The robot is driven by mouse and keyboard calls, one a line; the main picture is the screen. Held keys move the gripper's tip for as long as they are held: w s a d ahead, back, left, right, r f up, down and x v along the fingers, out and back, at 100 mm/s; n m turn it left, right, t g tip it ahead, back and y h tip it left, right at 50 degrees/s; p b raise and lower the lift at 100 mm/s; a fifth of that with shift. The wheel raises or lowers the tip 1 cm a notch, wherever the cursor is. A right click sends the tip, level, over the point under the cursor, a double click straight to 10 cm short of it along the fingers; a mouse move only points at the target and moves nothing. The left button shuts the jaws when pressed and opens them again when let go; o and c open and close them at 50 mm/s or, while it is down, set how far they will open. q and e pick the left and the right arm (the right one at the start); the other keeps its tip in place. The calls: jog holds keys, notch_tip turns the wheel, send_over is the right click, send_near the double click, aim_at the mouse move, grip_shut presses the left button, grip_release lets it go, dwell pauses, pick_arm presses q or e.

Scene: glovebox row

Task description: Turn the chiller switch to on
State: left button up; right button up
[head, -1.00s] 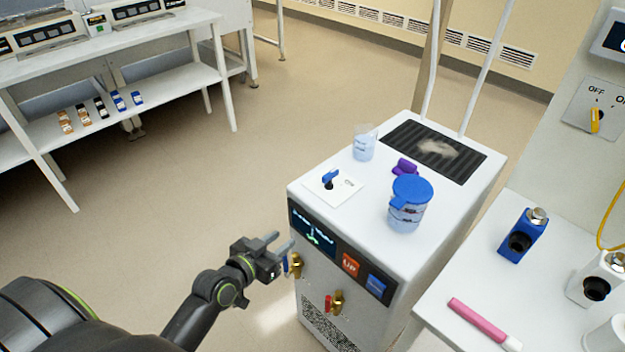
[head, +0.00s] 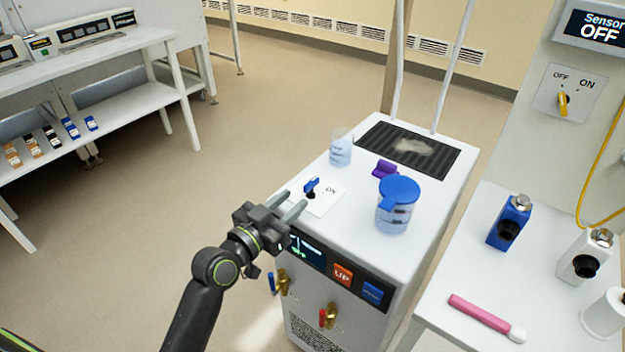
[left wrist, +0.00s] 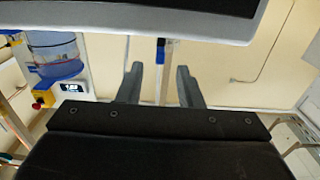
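The chiller (head: 345,245) is a white cabinet with a dark front panel. Its switch, a blue knob (head: 311,187) on a white plate (head: 328,200), sits on the top near the left front corner. "ON" is printed on the right of the plate. My left gripper (head: 291,206) is open and empty, its fingers pointing at the plate, just short of the knob in the picture. In the left wrist view the two fingers (left wrist: 160,84) stand apart with nothing between them; the knob cannot be made out there. My right gripper is not in view.
On the chiller top stand a blue-lidded jar (head: 394,212), a small beaker (head: 341,149) and a purple item (head: 385,169). A wall panel with a yellow switch (head: 563,104) is at the right.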

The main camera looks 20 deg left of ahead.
aim_at(304, 190)
pick_arm(q)
jog(key=x, duration=0.8)
jog(key=shift+w+p, duration=0.2)
jog(key=shift+p, duration=0.2)
jog(key=shift+f, duration=0.1)
grip_shut()
